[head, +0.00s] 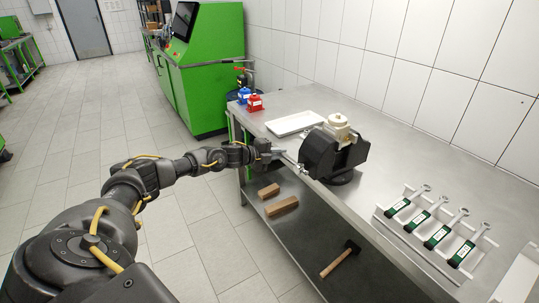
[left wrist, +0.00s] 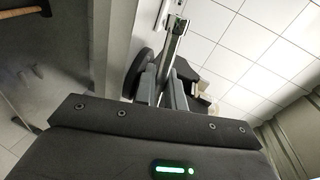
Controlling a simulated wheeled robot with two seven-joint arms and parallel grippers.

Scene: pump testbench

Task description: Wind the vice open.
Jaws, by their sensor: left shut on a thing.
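The black vice (head: 322,152) stands on the metal bench, with a cream-coloured pump part (head: 339,125) at its jaws. My left gripper (head: 281,154) is at the vice's front left side, at the handle. In the left wrist view the gripper's two fingers (left wrist: 165,92) are shut on the vice handle (left wrist: 174,42), a thin metal bar that extends beyond the fingertips. The dark vice body (left wrist: 188,74) shows behind them. The grip itself is small and partly hidden by the gripper in the head view. My right gripper is not in view.
A white tray (head: 294,123) lies behind the vice. Red (head: 255,103) and blue (head: 244,95) items stand at the bench's far end. A rack with several green-labelled tools (head: 437,236) is at the right. Wooden blocks (head: 282,206) and a hammer (head: 340,259) lie on the lower shelf.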

